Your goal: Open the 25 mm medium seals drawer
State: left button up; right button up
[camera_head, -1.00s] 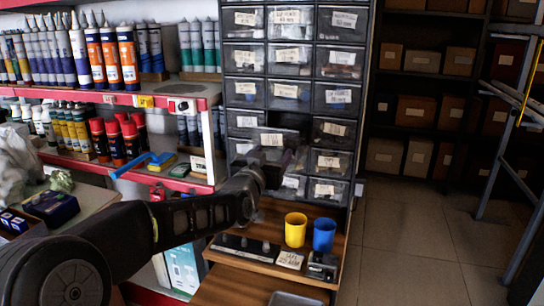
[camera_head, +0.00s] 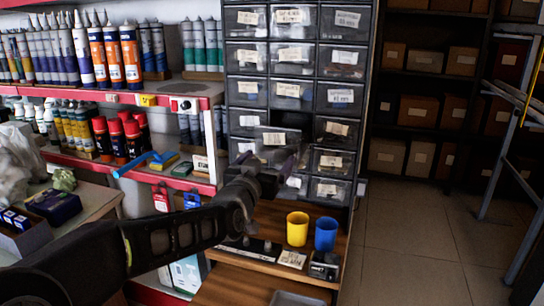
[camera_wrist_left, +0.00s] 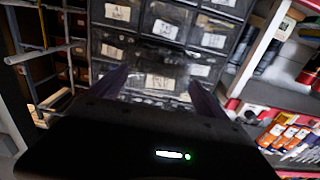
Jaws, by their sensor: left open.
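The small-parts cabinet (camera_head: 314,70) has rows of dark drawers with pale labels; I cannot read the sizes, so I cannot tell which drawer is the 25 mm medium seals. In the head view, one middle-column drawer (camera_head: 289,139) stands forward of its neighbours, with a dark gap above it. My left gripper (camera_head: 280,172) is just below and in front of it, partly hiding the drawers underneath. In the left wrist view, the open fingers (camera_wrist_left: 160,92) are apart with nothing visibly held; a labelled drawer front (camera_wrist_left: 142,80) shows between them. My right gripper is not in view.
A yellow cup (camera_head: 297,229) and a blue cup (camera_head: 325,234) stand on the wooden ledge (camera_head: 265,220) below the drawers. A red-edged shelf (camera_head: 180,180) with tubes and bottles is at the left. The floor (camera_head: 410,220) at the right is clear.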

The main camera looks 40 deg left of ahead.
pick_arm(q)
jog(key=v, duration=0.3)
jog(key=shift+s+d, duration=0.1)
jog(key=shift+s, duration=0.1)
dwell(0.4)
